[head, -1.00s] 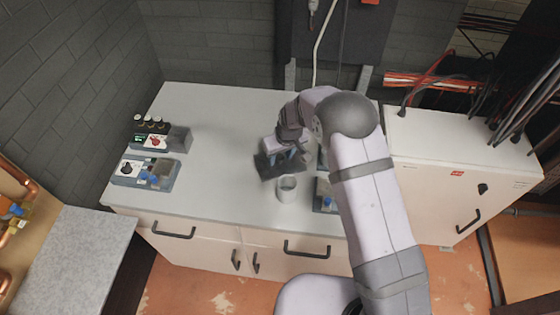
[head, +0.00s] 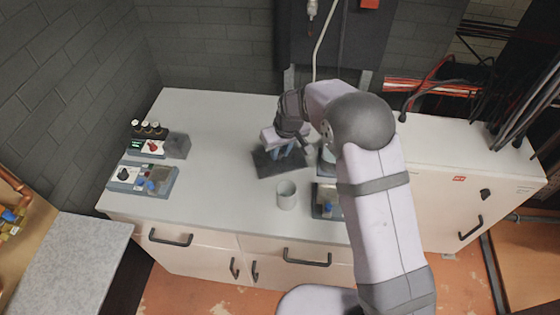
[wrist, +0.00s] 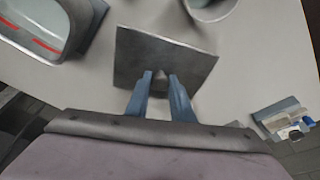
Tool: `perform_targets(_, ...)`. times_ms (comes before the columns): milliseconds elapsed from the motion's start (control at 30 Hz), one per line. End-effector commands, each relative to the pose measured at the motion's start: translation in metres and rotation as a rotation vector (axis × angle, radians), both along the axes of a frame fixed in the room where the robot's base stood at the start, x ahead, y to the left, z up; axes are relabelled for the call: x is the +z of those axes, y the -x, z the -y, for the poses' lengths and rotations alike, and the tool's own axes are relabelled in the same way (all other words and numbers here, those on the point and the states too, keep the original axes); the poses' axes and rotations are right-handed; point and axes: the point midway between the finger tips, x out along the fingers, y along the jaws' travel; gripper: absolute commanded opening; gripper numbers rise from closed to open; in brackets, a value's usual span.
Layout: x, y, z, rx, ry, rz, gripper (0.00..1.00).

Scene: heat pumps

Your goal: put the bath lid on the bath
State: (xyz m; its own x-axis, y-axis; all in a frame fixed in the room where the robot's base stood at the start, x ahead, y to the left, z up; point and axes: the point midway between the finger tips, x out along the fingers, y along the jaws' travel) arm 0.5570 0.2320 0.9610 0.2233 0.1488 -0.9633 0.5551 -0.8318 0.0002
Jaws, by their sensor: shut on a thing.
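The bath lid is a dark, flat, square plate (head: 265,167); it also shows in the wrist view (wrist: 150,62). My gripper (head: 287,150) is shut on it near the middle of one edge, with its blue fingers (wrist: 160,80) at that edge. The lid is held over the worktop, but its height is hard to tell. What looks like the bath is an open, pale-walled vessel with red lines (wrist: 38,30), at the upper left of the wrist view and cut by the frame. In the head view it is mostly hidden behind my arm, right of the lid.
A grey-white cup (head: 287,196) stands just in front of the lid. A unit with a blue part (head: 327,200) sits right of the cup, partly behind my arm. Two control units (head: 145,180) stand at the worktop's left. The worktop (head: 220,150) between is clear.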

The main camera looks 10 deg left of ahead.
Motion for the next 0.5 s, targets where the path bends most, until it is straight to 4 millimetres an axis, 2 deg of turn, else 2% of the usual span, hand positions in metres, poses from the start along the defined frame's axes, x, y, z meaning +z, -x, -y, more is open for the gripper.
perform_targets(200, 0.033, -0.001, -0.001, 0.001, -0.001, 0.004, 0.0)
perform_targets(500, 0.051, 0.0, 0.001, -0.002, 0.0, 0.0, 0.0)
